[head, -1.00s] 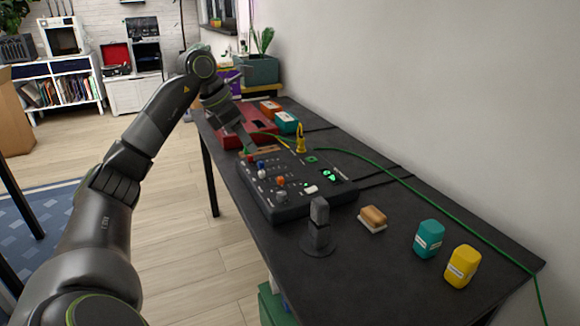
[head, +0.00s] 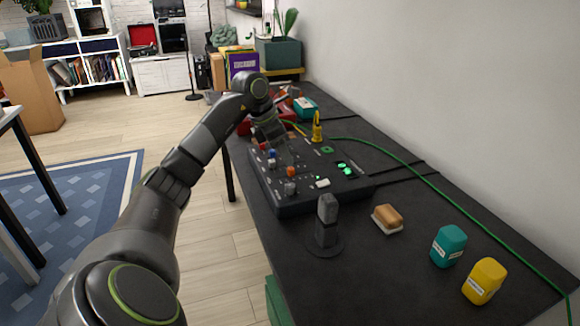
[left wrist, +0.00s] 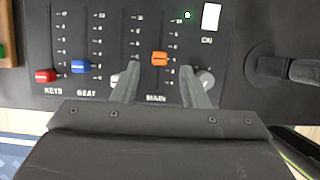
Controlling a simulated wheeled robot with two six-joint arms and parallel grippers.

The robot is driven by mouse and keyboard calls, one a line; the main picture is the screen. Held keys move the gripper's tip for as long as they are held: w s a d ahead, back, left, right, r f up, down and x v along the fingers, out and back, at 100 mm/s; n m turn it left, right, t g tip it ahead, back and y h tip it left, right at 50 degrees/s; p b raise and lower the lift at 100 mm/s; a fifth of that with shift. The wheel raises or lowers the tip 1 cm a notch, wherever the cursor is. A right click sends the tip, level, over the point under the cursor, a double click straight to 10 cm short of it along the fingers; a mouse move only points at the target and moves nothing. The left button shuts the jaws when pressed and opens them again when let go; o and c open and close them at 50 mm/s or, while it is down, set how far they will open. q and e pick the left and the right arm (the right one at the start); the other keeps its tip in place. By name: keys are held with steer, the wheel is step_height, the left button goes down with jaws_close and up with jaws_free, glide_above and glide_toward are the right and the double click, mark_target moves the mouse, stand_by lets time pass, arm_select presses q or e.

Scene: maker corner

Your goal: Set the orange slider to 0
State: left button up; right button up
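The orange slider (left wrist: 159,58) sits partway along the track labelled MAIN in the left wrist view, with tick marks above and below it. It also shows in the head view (head: 291,172) on the black mixer panel (head: 310,199). My left gripper (left wrist: 160,69) is open, one finger on each side of the MAIN track. The orange slider lies between the fingertips, with gaps visible on both sides. Whether the fingers are at the slider's height or above it I cannot tell. My right gripper is not in view.
The red slider (left wrist: 45,76), blue slider (left wrist: 80,66) and a pale slider beside the left finger are left of MAIN. A grey knob (left wrist: 205,77) is close to the right finger. A dark microphone-like stand (head: 326,222) stands before the panel. A green cable (head: 435,190) crosses the table.

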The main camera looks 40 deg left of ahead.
mark_target(291, 168)
arm_select(q)
steer(key=x, duration=0.5)
jaws_close()
steer(key=shift+s, duration=0.1)
